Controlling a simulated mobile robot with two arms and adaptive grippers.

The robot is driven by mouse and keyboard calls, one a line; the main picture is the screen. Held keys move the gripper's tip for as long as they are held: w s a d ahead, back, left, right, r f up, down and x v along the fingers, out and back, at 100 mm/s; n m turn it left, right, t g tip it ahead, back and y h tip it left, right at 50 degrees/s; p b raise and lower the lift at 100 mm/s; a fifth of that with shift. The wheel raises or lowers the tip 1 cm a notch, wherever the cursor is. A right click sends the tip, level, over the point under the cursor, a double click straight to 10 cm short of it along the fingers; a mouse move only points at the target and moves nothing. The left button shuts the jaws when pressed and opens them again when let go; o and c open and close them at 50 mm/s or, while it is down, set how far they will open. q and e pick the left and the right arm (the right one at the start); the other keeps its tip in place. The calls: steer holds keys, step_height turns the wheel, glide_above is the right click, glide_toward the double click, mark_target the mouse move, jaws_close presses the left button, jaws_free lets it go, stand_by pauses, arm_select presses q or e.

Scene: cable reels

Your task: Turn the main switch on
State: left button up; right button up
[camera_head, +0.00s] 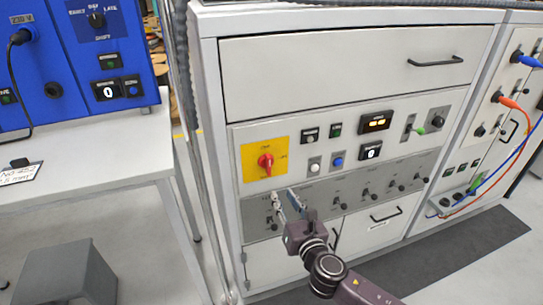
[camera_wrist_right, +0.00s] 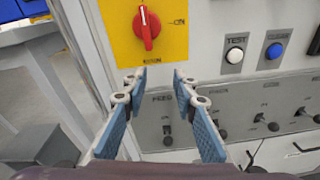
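The main switch is a red rotary knob (camera_head: 265,161) on a yellow plate (camera_head: 279,149) at the left of the cabinet's control panel. In the right wrist view the knob (camera_wrist_right: 147,27) is at the top, with its grip roughly upright and a label reading ON to its right on the yellow plate (camera_wrist_right: 180,48). My right gripper (camera_head: 284,196) is just below the yellow plate, in front of the grey switch strip. Its two blue-padded fingers (camera_wrist_right: 151,90) are spread apart with nothing between them, and the knob lies beyond and above the tips. My left gripper is not in view.
White and blue push buttons (camera_wrist_right: 274,50) sit right of the plate. Black toggle switches (camera_head: 338,201) line the grey strip (camera_head: 318,194) below. A white table (camera_head: 80,150) with a blue box (camera_head: 110,60) stands left; a grey box (camera_head: 65,275) is on the floor.

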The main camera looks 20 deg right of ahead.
mark_target(270, 164)
step_height(270, 164, up, 7)
steer(key=a+n+t, duration=0.1)
steer(key=n, duration=0.1)
steer(key=shift+y, duration=0.3)
steer(key=w, duration=0.2)
steer(key=w+p, duration=0.1)
steer(key=w, duration=0.3)
steer(key=shift+w+a+f, duration=0.15)
steer(key=shift+w+a, duration=0.05)
steer(key=shift+a, duration=0.05)
steer(key=shift+w, duration=0.55)
steer(key=shift+c, duration=0.6)
jaws_close()
